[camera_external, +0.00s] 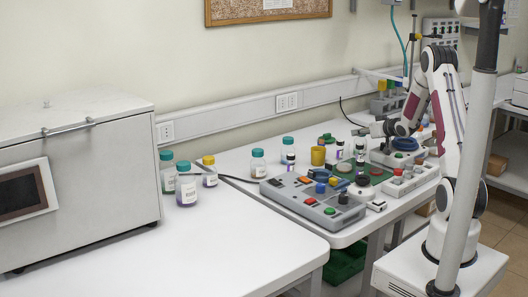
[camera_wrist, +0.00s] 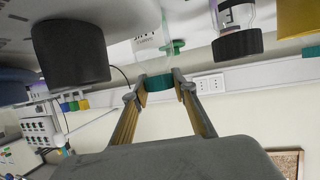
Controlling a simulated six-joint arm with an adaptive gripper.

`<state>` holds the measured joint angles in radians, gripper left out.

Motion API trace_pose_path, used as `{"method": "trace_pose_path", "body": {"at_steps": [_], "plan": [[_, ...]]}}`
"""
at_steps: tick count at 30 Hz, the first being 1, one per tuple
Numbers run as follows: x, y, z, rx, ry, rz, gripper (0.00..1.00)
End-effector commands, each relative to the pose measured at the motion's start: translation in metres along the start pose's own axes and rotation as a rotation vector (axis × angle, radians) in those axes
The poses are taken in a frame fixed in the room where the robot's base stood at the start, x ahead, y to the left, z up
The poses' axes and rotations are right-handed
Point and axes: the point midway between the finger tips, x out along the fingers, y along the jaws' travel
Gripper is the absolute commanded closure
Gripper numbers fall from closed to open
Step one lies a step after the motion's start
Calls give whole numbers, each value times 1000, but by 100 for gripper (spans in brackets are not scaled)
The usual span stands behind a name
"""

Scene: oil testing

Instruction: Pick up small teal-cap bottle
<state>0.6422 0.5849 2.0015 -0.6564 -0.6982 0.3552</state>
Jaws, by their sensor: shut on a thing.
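The wrist view looks upside down. In it, a small clear bottle (camera_wrist: 150,46) with a white label and a teal cap (camera_wrist: 160,83) hangs between the fingers. My gripper (camera_wrist: 161,88) is shut on the cap, one finger on each side. In the external view my gripper (camera_external: 374,130) is small, over the far right part of the bench. I cannot clearly tell which bottle there is the held one. Other teal-cap bottles, such as a large one (camera_external: 186,191), stand on the bench.
In the wrist view, a large black-capped object (camera_wrist: 72,52) and a black-capped bottle (camera_wrist: 237,42) flank the held bottle. In the external view, a grey panel (camera_external: 290,207) with colored buttons and a yellow cup (camera_external: 318,155) lie left of my gripper.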

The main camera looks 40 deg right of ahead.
Motion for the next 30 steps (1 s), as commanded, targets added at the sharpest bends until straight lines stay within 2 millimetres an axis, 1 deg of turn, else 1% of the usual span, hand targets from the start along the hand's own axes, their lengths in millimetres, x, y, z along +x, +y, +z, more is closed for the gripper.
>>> {"method": "trace_pose_path", "body": {"at_steps": [6,11,17,27,30], "plan": [[-1,0,-3,-1,2,0,100],[-4,0,-11,0,3,0,100],[-12,0,-31,-2,5,1,100],[-30,0,-75,-2,4,1,100],[-34,0,-84,-1,4,-1,100]]}}
